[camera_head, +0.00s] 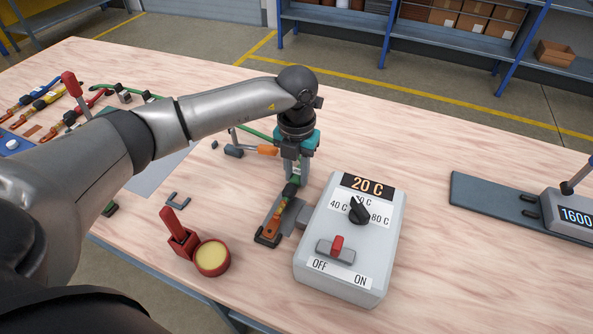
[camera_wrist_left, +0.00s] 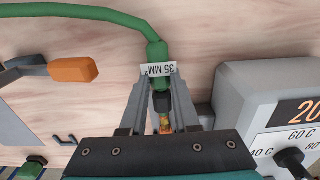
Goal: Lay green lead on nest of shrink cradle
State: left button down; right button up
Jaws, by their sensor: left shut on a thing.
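My left gripper (camera_head: 292,178) is shut on the green lead (camera_head: 291,190), right beside the grey heater box. In the left wrist view the green lead (camera_wrist_left: 155,45) runs down between the fingers of this gripper (camera_wrist_left: 163,105) and carries a "35 MM²" tag. Its dark sleeve and a bit of coppery end show below the tag. The shrink cradle (camera_head: 268,239) is a dark narrow holder at the left side of the heater box. A coppery end lies over it in line with the lead; whether it touches the nest I cannot tell. My right gripper is not in view.
The heater box (camera_head: 346,270) reads 20 C. A red pot with yellowish contents (camera_head: 213,257) stands left of the cradle. An orange-handled tool (camera_head: 266,150) lies behind. Other coloured leads (camera_head: 40,100) lie far left. A grey plate with a "1600" device (camera_head: 495,205) is right.

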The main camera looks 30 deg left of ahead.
pick_arm(q)
jog(key=shift+f, duration=0.25)
jog(key=c, duration=0.6)
grip_release()
jog(key=shift+o, duration=0.2)
jog(key=shift+r, duration=0.1)
notch_tip(320, 180, up, 15)
jog(key=p, duration=0.1)
jog(key=shift+p, duration=0.4)
jog(key=shift+r, duration=0.1)
